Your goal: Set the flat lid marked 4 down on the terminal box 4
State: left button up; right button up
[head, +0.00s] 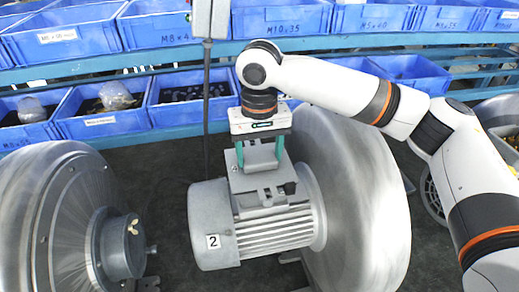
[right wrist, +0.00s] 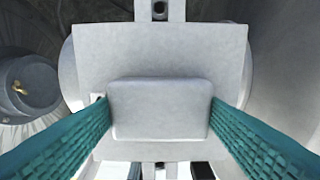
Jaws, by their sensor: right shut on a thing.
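My right gripper (head: 260,164) points straight down over the blower motor at the middle. In the right wrist view its teal fingers stand on either side of a raised grey block (right wrist: 160,108) on a flat grey lid (right wrist: 160,48), and are shut on it. The motor carries a label reading 2. I cannot tell whether the lid touches the box. My left gripper is out of view.
A large silver blower housing (head: 350,200) stands right behind the motor. Another blower (head: 60,215) with a round hub (head: 122,247) is at the left. Blue bins (head: 70,35) line the rack at the back. A thin grey post (head: 207,100) hangs behind the gripper.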

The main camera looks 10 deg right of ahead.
aim_at(259, 157)
jog(key=shift+f, duration=0.2)
dwell(0.4)
jog(key=o, duration=1.1)
jog(key=shift+r, duration=0.35)
notch_tip(259, 157, up, 11)
jog(key=b, duration=0.2)
jog(key=shift+r+b, duration=0.15)
jog(key=shift+b, duration=0.2)
